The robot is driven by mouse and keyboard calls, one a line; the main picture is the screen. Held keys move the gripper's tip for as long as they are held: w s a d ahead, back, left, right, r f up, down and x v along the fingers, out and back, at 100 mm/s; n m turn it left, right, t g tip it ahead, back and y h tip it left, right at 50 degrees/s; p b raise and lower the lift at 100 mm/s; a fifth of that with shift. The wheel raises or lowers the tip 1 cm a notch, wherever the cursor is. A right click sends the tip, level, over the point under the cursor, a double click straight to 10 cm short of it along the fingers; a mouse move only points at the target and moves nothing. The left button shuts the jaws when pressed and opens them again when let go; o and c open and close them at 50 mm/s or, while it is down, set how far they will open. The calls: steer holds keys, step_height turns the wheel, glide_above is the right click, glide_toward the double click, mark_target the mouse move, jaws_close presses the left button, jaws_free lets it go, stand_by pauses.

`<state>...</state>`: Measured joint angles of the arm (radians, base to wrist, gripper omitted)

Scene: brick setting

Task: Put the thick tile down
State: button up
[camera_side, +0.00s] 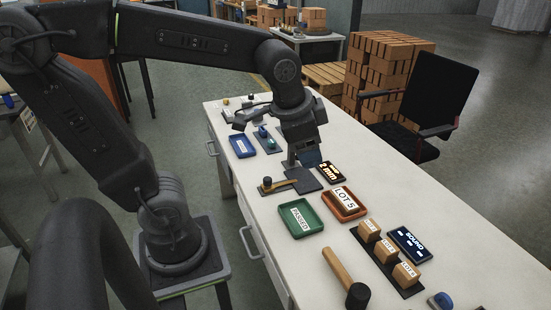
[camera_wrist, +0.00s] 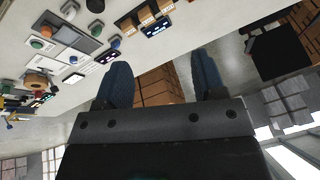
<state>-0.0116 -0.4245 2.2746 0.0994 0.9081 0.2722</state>
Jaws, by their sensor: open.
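My gripper (camera_side: 296,158) is low over the white table in the side view, beside a dark grey flat plate (camera_side: 303,180). In the wrist view its two blue fingers (camera_wrist: 163,80) stand apart with nothing held between them. A dark blue piece (camera_side: 311,158) shows right of the gripper; I cannot tell whether it is a tile or a finger. A black sign reading "2 mm" (camera_side: 331,172) is right of the plate. I cannot pick out the thick tile with certainty.
A green "PASSED" tray (camera_side: 283,224), an orange "LOT 5" tray (camera_side: 326,197) and a dark holder with several labelled blocks (camera_side: 382,259) are nearer the camera. A mallet (camera_side: 338,266) lies at the front. A blue tray (camera_side: 235,153) is behind. A black chair (camera_side: 440,90) stands right.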

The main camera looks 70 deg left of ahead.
steer(key=s+d+n+t+h, duration=0.1)
steer(key=s+n, duration=0.2)
steer(key=s, duration=0.4)
steer(key=shift+d+f+n, duration=0.3)
steer(key=shift+d+f, duration=0.05)
stand_by(0.8)
